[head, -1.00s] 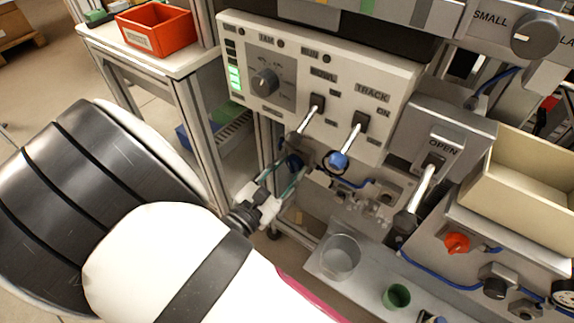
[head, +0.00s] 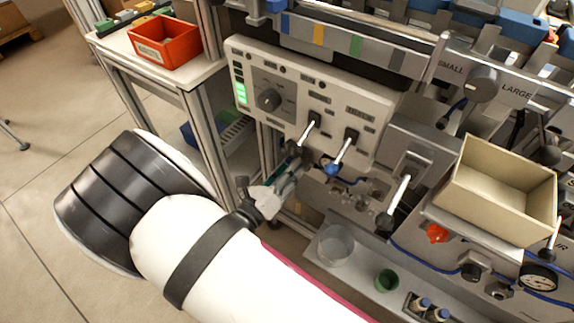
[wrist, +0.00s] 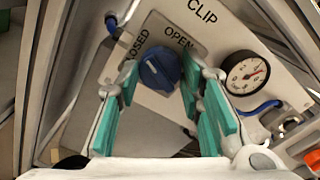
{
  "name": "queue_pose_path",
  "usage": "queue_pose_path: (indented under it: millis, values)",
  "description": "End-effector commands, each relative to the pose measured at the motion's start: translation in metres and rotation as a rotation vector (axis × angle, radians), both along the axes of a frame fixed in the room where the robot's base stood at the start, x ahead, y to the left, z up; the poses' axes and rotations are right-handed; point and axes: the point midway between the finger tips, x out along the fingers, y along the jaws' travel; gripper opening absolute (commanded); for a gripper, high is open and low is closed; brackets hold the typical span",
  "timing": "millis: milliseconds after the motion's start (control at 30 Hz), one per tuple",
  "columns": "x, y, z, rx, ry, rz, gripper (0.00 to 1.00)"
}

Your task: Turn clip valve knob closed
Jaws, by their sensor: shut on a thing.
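The clip valve knob (wrist: 160,70) is blue with a white mark on its face. In the head view my gripper (head: 290,174) is below the control panel, and the clip knob cannot be made out there.
A pressure gauge (wrist: 246,73) is right of the knob.

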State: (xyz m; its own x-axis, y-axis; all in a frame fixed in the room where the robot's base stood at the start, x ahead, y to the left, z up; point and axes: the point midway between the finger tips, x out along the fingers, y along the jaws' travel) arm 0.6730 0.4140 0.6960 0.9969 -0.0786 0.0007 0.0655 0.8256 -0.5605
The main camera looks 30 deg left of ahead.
Motion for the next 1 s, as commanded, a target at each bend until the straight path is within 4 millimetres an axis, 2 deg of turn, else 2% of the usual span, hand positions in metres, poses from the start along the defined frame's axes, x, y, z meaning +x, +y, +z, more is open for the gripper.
queue_pose_path:
  millis: [200, 500, 1000]
  values:
    - [-0.0020, 0.0000, -0.0006, -0.177, 0.018, 0.002, 0.06]
    - [-0.0019, 0.0004, -0.0012, -0.338, 0.031, 0.003, 0.06]
    - [-0.0020, 0.0004, -0.0022, -0.403, 0.036, 0.003, 0.06]
